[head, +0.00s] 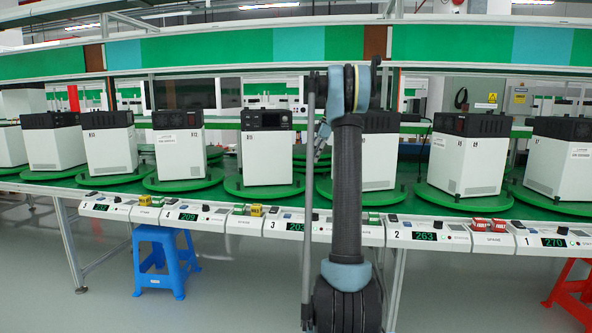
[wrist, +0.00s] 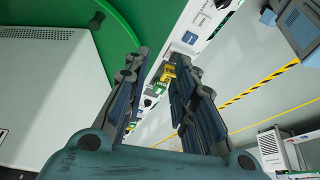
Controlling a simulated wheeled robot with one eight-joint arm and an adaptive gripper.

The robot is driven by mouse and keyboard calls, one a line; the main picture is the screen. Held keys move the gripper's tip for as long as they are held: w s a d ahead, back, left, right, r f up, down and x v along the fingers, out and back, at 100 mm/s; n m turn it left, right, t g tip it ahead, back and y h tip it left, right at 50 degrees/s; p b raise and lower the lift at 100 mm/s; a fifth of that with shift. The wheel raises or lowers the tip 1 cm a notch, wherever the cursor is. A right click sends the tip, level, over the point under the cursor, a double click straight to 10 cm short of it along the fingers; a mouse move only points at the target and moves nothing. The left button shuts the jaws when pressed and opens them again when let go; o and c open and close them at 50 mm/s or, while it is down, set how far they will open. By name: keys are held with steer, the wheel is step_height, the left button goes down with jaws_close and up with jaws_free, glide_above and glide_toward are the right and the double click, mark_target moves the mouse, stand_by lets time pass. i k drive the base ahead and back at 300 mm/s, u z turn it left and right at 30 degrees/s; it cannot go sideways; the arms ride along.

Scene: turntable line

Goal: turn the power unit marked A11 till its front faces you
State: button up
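White power units with black tops stand on round green turntables along the bench. No mark reads clearly as A11. The middle unit (head: 267,158) shows a black top panel with a display and knobs towards me; its turntable (head: 240,189) is green. The unit right of it (head: 378,165) is partly hidden by my arm. My gripper (wrist: 165,62) is open and empty in the wrist view, beside a green turntable (wrist: 118,28) bearing a white unit (wrist: 42,75) with a vent grid. In the head view the gripper is mostly hidden behind my arm.
Control strips with green number displays (head: 295,227) and small yellow or red blocks (head: 256,211) run along the bench front. A blue stool (head: 160,260) and a red stool (head: 575,290) stand below. Shelving (head: 240,45) crosses above the units.

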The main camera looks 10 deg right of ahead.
mark_target(234, 184)
steer(key=u, duration=0.05)
steer(key=i, duration=1.45)
steer(key=z, duration=0.05)
